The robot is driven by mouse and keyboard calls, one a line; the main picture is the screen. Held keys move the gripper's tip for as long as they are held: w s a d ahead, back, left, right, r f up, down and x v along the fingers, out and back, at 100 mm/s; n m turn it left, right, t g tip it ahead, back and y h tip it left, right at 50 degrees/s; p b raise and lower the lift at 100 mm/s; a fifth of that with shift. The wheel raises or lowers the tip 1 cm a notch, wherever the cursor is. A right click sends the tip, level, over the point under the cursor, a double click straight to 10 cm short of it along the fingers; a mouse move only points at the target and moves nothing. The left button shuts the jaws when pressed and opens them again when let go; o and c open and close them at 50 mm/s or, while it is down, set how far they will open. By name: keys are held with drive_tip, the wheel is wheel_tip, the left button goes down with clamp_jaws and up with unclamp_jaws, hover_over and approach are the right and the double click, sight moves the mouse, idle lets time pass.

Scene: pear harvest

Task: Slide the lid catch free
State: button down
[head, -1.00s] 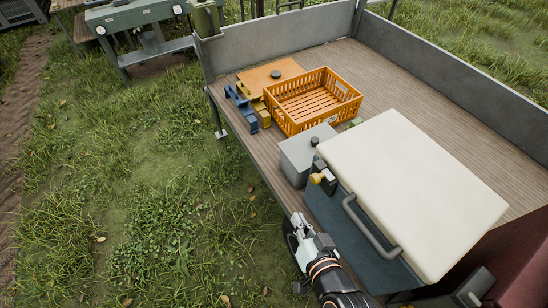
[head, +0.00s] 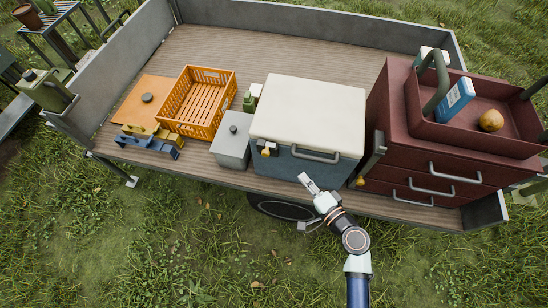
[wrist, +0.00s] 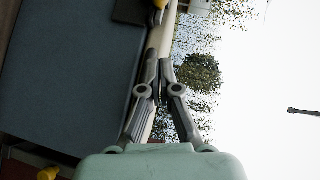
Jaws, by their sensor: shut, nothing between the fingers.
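A blue box with a cream lid (head: 308,110) stands near the trailer's front edge, lid down. Its catch (head: 267,150), yellow on a dark mount, sits at the front's upper left. In the wrist view the blue front (wrist: 75,75) fills the left, and a yellow part (wrist: 160,4), seemingly the catch, is cut off at the top edge. My gripper (head: 305,178) is in front of the box, below its grey handle (head: 315,156) and right of the catch. Its fingers (wrist: 159,55) are shut and empty, apart from the catch.
A grey box (head: 232,140) stands close left of the blue box, with an orange crate (head: 198,98) beyond. Open grass lies in front.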

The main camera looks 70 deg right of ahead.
approach(269, 150)
drive_tip(key=d, duration=0.4)
drive_tip(key=w, duration=0.2)
drive_tip(key=w+f+p, duration=0.1)
drive_tip(key=w, duration=0.1)
drive_tip(key=shift+a, duration=0.35)
